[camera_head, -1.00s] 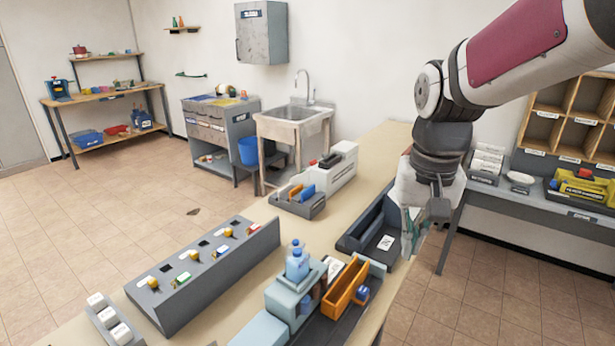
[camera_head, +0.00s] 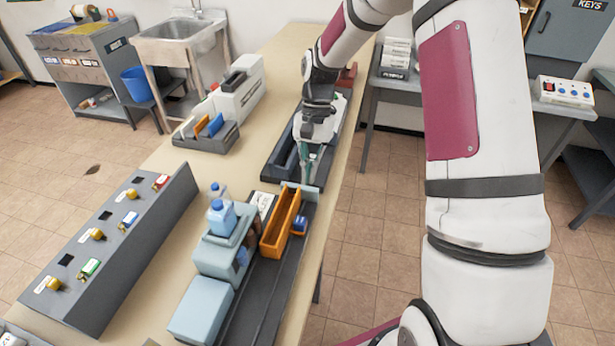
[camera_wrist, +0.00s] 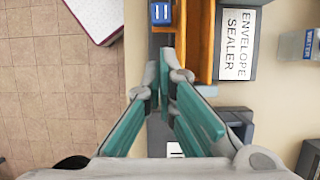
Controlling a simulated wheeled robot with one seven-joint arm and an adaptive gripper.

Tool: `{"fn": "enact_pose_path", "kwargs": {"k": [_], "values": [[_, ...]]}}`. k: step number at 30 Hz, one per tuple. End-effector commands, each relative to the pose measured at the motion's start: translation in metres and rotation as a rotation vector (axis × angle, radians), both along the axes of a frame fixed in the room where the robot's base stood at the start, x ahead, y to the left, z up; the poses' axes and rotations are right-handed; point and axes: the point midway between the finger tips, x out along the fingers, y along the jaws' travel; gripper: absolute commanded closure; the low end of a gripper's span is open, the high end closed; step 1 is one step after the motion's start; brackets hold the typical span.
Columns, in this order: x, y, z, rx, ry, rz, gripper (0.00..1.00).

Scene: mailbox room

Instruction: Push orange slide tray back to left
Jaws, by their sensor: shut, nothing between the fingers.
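The orange slide tray (camera_head: 281,222) is a long, narrow open trough on a dark rail base on the bench. Its near-arm end also shows in the wrist view (camera_wrist: 200,45), beside the white label reading ENVELOPE SEALER (camera_wrist: 238,44). A small blue block (camera_head: 299,224) sits along its right side; it shows at the top of the wrist view (camera_wrist: 160,13). My gripper (camera_head: 306,178) points down just beyond the tray's far end, close to the grey end plate. Its green fingers (camera_wrist: 166,62) are shut and empty. Whether they touch anything I cannot tell.
Pale blue blocks with blue bottles (camera_head: 222,217) stand left of the tray. A grey slotted panel (camera_head: 112,248) is further left. A dark tray (camera_head: 283,150) lies beneath and behind my gripper. The bench's right edge is close; floor lies beyond.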

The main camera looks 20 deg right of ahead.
Motion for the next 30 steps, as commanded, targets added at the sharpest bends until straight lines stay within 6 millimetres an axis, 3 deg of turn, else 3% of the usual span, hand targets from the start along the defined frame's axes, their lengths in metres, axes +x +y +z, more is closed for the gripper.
{"fn": "enact_pose_path", "kwargs": {"k": [6,13,18,30], "values": [[-0.013,0.009,-0.037,0.001,0.004,0.003,1.0],[-0.022,0.016,-0.067,0.0,0.001,0.003,1.0],[-0.025,0.018,-0.076,0.0,0.001,0.002,1.0],[-0.027,0.019,-0.077,0.0,0.0,0.002,1.0]]}}
